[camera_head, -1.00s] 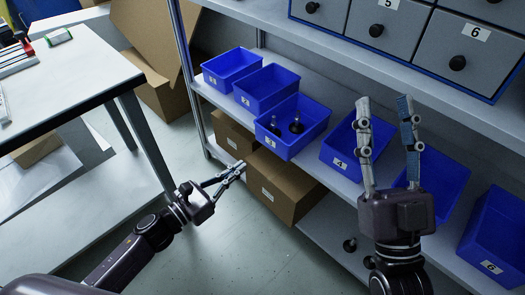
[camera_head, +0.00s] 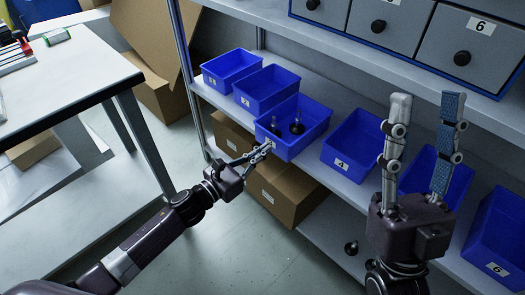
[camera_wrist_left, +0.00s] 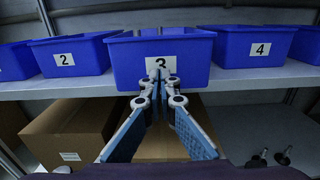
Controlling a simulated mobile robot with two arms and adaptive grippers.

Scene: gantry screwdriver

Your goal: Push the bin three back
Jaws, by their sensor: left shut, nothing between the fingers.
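Bin three (camera_head: 312,112) is a blue open bin on the shelf, and it holds dark objects with upright stems. Its front edge juts out past the bins beside it. In the left wrist view bin three (camera_wrist_left: 188,66) is straight ahead, with its label "3" partly covered by my fingertips. My left gripper (camera_head: 266,149) is shut and empty, with its tips at the front face of the bin; I cannot tell whether they touch it. My left gripper also shows in the wrist view (camera_wrist_left: 158,76).
Bin two (camera_head: 266,88) and bin four (camera_head: 350,150) flank bin three on the shelf (camera_head: 326,181). Bin one (camera_head: 230,68) and bin six (camera_head: 498,240) stand farther along. Cardboard boxes (camera_head: 283,190) sit below. A white table (camera_head: 75,75) is at the left.

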